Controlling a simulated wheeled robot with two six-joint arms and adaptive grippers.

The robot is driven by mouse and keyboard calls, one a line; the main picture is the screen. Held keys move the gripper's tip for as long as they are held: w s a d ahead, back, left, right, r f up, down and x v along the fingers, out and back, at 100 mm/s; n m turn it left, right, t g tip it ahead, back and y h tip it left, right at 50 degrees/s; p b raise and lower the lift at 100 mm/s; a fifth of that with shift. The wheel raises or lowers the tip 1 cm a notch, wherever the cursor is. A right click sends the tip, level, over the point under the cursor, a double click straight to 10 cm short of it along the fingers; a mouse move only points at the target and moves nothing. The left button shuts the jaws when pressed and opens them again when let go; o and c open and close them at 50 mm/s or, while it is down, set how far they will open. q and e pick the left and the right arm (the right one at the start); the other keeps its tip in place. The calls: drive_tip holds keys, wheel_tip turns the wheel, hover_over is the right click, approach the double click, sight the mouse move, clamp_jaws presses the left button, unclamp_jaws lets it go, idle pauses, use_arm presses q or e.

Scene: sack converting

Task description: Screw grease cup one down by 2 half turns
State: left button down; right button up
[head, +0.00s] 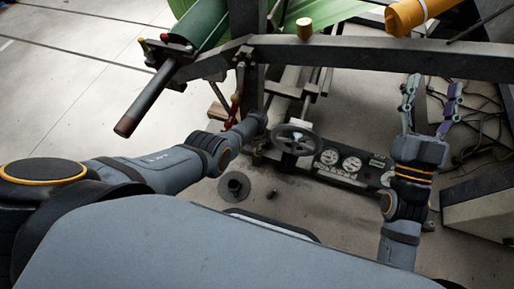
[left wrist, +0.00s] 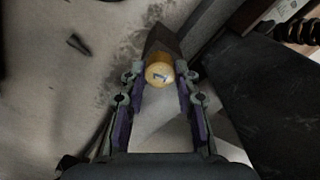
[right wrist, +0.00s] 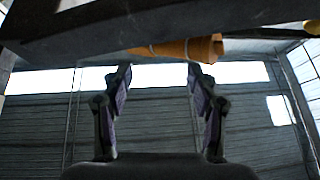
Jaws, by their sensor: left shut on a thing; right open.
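Grease cup one is a round yellow cap (left wrist: 159,73) marked "1" in the left wrist view, in front of a dark block. My left gripper (left wrist: 160,85) has its fingers on either side of the cap and is shut on it. In the head view my left arm reaches to the dark machine frame, and the cup and fingertips there are hidden or too small to tell. My right gripper (head: 434,85) is open and empty, pointing up near the frame's crossbeam. It also shows open in the right wrist view (right wrist: 158,75).
A handwheel (head: 297,138) and a gauge panel (head: 338,181) stand between my arms. A dark crossbeam (head: 370,57) runs across the top. A brown-tipped bar (head: 143,100) juts out left. A round dark plate (head: 234,187) lies on the floor.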

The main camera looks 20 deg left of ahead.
use_arm(q)
drive_tip(key=m, duration=1.2)
drive_tip(key=shift+m, duration=0.3)
use_arm(e)
drive_tip(key=shift+w+f+g, duration=0.25)
drive_tip(key=shift+f+g, duration=0.05)
drive_tip(key=shift+f, duration=0.35)
use_arm(q)
drive_tip(key=c, duration=1)
unclamp_jaws()
use_arm(e)
drive_tip(key=shift+f, duration=0.1)
